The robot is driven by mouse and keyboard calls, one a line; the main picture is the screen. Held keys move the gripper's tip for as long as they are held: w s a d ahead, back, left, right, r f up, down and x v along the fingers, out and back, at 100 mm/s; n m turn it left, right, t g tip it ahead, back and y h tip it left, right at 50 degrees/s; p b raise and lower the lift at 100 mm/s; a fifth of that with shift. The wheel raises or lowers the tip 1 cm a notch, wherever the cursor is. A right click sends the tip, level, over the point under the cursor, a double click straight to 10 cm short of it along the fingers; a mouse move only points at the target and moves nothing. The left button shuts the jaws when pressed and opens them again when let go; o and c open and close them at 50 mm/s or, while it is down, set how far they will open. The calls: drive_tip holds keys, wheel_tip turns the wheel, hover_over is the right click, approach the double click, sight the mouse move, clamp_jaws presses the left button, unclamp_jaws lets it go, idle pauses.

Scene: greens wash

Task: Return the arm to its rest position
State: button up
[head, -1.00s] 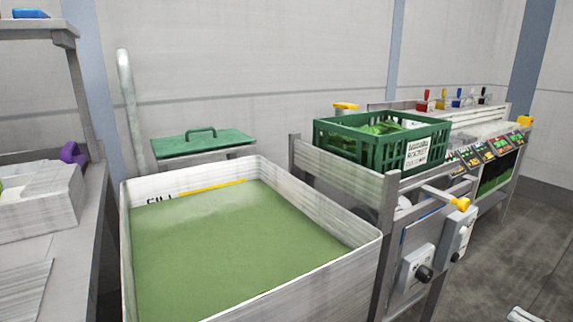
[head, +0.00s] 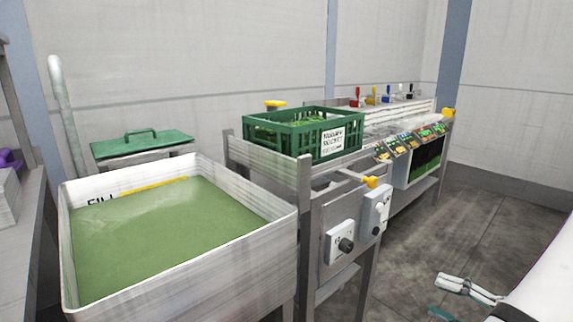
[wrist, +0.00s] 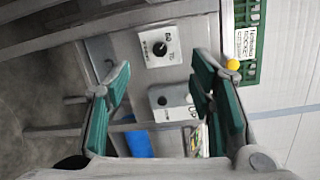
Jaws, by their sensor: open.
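My gripper (head: 446,298) is at the lower right of the head view, beside the white end of my arm, partly cut off by the frame's bottom edge. In the wrist view my gripper (wrist: 160,80) has its two green-padded fingers wide apart, with nothing between them. It is over open floor to the right of the wash line, clear of the equipment. Behind the fingers in the wrist view are two white control boxes with black knobs, the upper one (wrist: 160,46) showing between the fingertips.
A wash tank (head: 250,253) of green water stands at left. A green crate (head: 289,139) of leaves sits on the stand beyond it. A yellow-ended handle (head: 371,181) juts out above the knob boxes (head: 340,241). The floor (head: 500,200) at right is clear.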

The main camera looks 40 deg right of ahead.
drive_tip(key=w+a+r+n+g+y, duration=0.4)
drive_tip(key=w+a+r+n+g, duration=0.15)
drive_tip(key=a, duration=0.45)
drive_tip(key=w+a+r+n+g+y, duration=0.45)
drive_tip(key=a+g, duration=0.25)
drive_tip(key=a, duration=0.4)
drive_tip(key=s+a+r+n+g+h, duration=0.2)
drive_tip(key=s+a+n+g+h, duration=0.5)
drive_tip(key=a+h, duration=0.45)
drive_tip(key=s+r+t+p, duration=0.1)
drive_tip(key=r+t+p, duration=0.2)
drive_tip(key=r+p, duration=1.1)
drive_tip(key=s+r+t+h+p, duration=0.1)
drive_tip(key=s+r+t+p, duration=0.1)
drive_tip(key=r+p, duration=1.3)
wheel_tip(320, 180, up, 3)
drive_tip(key=shift+a+n+t+p, duration=0.2)
drive_tip(key=shift+n+t+p, duration=0.1)
drive_tip(key=shift+t, duration=0.45)
